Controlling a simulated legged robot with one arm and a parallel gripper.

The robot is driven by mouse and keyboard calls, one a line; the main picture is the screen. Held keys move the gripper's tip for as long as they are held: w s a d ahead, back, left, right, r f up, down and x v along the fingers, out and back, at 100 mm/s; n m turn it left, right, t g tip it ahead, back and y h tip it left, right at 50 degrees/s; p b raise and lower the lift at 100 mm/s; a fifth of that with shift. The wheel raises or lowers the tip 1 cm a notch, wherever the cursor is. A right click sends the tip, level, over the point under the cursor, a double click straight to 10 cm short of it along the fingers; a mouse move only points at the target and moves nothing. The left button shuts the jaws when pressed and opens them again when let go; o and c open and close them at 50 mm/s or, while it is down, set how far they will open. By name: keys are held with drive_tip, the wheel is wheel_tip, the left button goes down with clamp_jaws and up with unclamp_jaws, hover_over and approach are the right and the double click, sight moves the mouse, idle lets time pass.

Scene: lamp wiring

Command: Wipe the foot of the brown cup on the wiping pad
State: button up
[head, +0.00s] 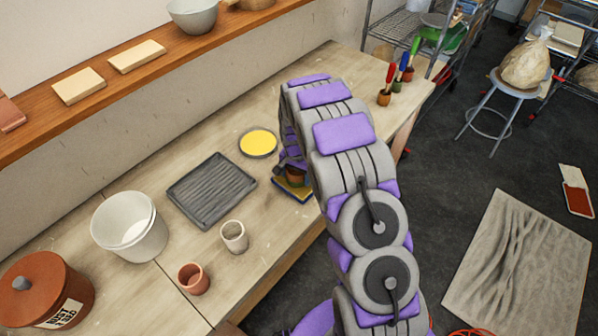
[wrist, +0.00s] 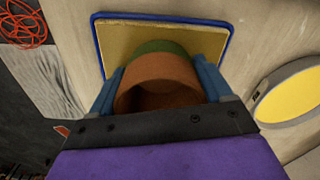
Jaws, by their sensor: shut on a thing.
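My gripper (head: 288,168) reaches down over the front part of the table, partly behind my own arm in the head view. In the wrist view its blue fingers (wrist: 160,68) are shut on the brown cup (wrist: 165,72) from both sides. The cup's mouth faces the wrist camera. A green band shows at its far, foot end. The wiping pad (wrist: 120,38), tan-yellow with a blue rim, lies behind the cup's foot. In the head view the pad (head: 290,194) lies under the gripper. I cannot tell whether the foot touches it.
A dish of yellow glaze (head: 258,143) lies beyond the pad, and a dark ridged tray (head: 211,190) to its left. A pale cup (head: 234,237), a terracotta cup (head: 193,279), a white bucket (head: 130,228) and a lidded brown jar (head: 45,287) stand further left. The table's front edge is close.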

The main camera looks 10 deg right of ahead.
drive_tip(key=shift+w+d, duration=0.45)
drive_tip(key=shift+d, duration=0.1)
drive_tip(key=shift+w+d+r+p, duration=0.1)
drive_tip(key=shift+w+d+p, duration=0.05)
drive_tip(key=shift+w+d, duration=0.65)
drive_tip(key=shift+w+d+f+p, duration=0.1)
drive_tip(key=shift+w+d, duration=0.4)
drive_tip(key=shift+d, duration=0.45)
drive_tip(key=shift+w+d+r+p, duration=0.1)
drive_tip(key=shift+w+d+p, duration=0.05)
drive_tip(key=shift+w+d, duration=0.65)
drive_tip(key=shift+s+a, duration=1)
drive_tip(key=shift+a, duration=0.2)
drive_tip(key=shift+s+a, duration=0.95)
drive_tip(key=shift+a, duration=0.25)
drive_tip(key=shift+s+a, duration=0.65)
drive_tip(key=shift+a, duration=0.15)
drive_tip(key=shift+w+r, duration=0.1)
drive_tip(key=shift+r, duration=0.15)
drive_tip(key=shift+r+p, duration=0.85)
drive_tip(key=shift+r, duration=1.8)
